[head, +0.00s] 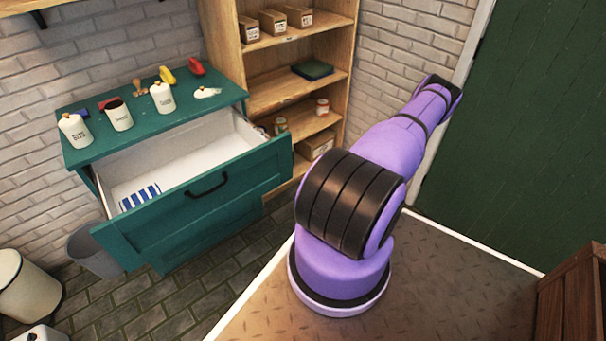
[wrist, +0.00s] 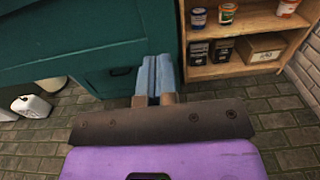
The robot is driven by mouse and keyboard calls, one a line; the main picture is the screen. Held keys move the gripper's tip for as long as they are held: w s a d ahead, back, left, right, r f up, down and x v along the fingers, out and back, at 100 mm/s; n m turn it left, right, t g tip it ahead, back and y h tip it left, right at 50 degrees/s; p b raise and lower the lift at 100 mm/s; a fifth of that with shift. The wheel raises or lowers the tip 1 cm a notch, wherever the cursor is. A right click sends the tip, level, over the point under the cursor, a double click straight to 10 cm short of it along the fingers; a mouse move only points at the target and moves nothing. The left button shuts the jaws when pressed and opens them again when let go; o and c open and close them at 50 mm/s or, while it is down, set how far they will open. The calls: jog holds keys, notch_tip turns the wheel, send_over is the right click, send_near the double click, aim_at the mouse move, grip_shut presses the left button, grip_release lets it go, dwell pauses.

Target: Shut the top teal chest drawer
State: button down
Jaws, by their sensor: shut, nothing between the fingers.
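The teal chest (head: 190,245) stands against the brick wall. Its top drawer (head: 205,200) is pulled well out, with a black handle (head: 207,186) on its front. A blue-and-white striped item (head: 140,196) lies inside the white drawer box. My gripper (wrist: 157,62) shows in the wrist view with its blue fingers together and nothing between them. It overlaps the right part of the chest's teal front (wrist: 110,80) in that view; I cannot tell whether it touches. My gripper is not visible in the head view, where my purple arm reaches to the upper right.
A wooden shelf (head: 297,85) stands right of the chest, with boxes and jars. White canisters (head: 75,130) and small items stand on the chest top. A grey bin (head: 95,250) is at its left. A green door (head: 535,130) is at right.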

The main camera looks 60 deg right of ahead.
aim_at(287, 160)
jog(key=x, duration=1.3)
jog(key=shift+w, duration=0.2)
jog(key=shift+w+d, duration=0.1)
